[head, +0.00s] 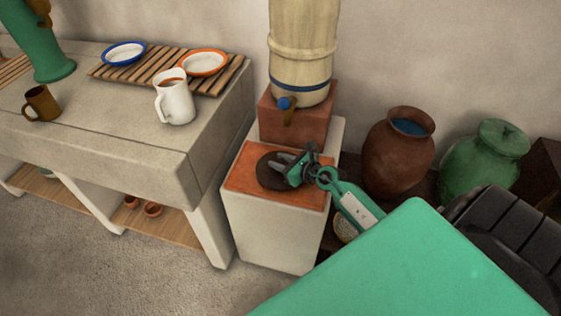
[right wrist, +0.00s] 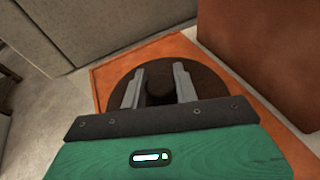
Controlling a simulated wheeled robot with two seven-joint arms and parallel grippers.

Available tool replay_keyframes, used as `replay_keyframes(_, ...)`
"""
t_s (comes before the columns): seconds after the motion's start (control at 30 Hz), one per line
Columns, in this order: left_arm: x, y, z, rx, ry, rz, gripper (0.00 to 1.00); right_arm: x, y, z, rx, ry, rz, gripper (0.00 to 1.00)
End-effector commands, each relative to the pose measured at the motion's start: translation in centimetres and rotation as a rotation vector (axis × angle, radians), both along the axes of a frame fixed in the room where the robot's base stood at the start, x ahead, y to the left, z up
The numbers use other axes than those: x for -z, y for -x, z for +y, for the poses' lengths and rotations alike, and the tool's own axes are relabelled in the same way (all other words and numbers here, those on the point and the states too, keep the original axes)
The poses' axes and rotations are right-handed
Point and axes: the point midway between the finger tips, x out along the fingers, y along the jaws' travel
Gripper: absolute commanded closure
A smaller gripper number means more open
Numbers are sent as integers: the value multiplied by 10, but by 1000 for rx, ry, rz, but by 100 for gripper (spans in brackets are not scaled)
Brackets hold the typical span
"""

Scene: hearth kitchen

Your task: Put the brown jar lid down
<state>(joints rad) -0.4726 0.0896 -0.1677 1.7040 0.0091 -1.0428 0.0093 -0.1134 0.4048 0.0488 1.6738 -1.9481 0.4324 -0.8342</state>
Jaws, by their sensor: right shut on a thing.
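The brown jar lid (head: 270,174) is a dark round disc at the orange-tiled top of the low white block. In the right wrist view the lid (right wrist: 205,86) lies flat over the orange surface, with a round knob in its middle. My right gripper (head: 284,168) is shut on the lid's knob, one finger on each side in the right wrist view (right wrist: 157,85). The lid looks to be on or just above the tile; I cannot tell which. My left gripper is not in view.
The orange tile top (head: 247,181) has bare room around the lid. A terracotta block (head: 295,128) behind it carries a tall cream barrel (head: 302,45) with a tap. A stone counter (head: 110,140) stands left. An open brown jar (head: 398,160) and a lidded green jar (head: 482,163) stand right.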

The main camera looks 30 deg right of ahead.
Motion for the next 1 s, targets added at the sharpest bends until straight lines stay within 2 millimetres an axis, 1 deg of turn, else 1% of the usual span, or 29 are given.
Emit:
replay_keyframes(0.03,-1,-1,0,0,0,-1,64,1,0,0,0,0,-1,100)
replay_keyframes(0.07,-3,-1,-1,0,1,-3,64,1,0,0,0,0,0,66)
replay_keyframes(0.1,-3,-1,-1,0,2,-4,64,1,0,0,0,0,0,58)
replay_keyframes(0.17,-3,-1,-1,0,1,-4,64,1,0,0,0,0,0,48)
replay_keyframes(0.57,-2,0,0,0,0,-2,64,-2,1,0,0,0,0,48)
replay_keyframes(0.7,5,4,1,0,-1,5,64,-6,18,-6,0,2,2,48)
replay_keyframes(1.0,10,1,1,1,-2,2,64,-21,67,-22,0,2,4,48)
